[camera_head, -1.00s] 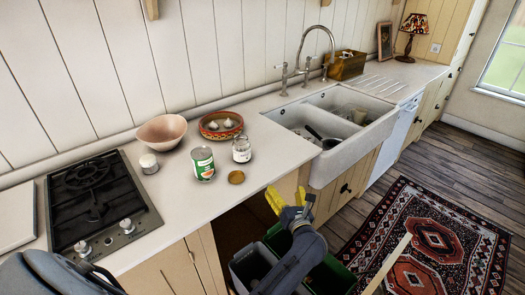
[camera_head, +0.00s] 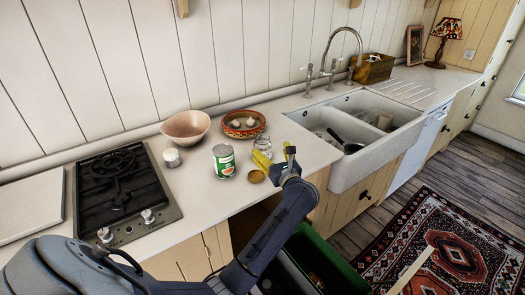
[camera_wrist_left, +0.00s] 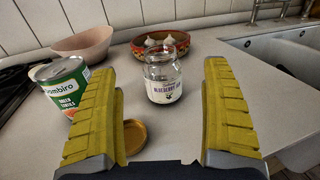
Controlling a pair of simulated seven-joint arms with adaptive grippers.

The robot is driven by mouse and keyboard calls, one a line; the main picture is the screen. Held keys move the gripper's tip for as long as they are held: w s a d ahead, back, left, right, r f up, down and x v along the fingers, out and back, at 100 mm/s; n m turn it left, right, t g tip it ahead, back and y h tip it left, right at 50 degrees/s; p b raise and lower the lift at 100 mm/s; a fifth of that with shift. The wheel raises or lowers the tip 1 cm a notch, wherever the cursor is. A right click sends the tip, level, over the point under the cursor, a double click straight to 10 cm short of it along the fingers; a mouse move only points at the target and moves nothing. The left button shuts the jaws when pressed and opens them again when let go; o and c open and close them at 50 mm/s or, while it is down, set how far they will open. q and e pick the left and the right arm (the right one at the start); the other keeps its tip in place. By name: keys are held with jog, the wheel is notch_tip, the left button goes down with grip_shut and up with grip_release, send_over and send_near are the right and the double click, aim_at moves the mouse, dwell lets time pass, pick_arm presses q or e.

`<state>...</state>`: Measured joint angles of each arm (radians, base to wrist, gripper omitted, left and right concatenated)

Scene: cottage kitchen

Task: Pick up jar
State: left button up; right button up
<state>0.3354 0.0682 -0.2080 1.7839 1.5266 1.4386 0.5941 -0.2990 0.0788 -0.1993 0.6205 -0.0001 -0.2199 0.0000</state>
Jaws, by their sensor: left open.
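The jar (camera_wrist_left: 163,78) is clear glass with a white blueberry jam label. It stands upright and open-topped on the counter, centred between my left gripper's fingers in the left wrist view and a little beyond their tips. In the head view the jar (camera_head: 263,146) is partly hidden behind my left gripper (camera_head: 275,162). My left gripper also shows in the wrist view (camera_wrist_left: 163,110), its two yellow padded fingers spread wide with nothing between the pads. A gold lid (camera_wrist_left: 133,136) lies flat on the counter, near the left finger. My right gripper is not in view.
A green-and-white can (camera_head: 224,161) stands left of the jar. The hob (camera_head: 120,190) is left; the white sink (camera_head: 375,160) is right.

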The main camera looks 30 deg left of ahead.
aim_at(262, 137)
pick_arm(q)
jog(key=shift+x, duration=4.95)
jog(key=c, duration=1.8)
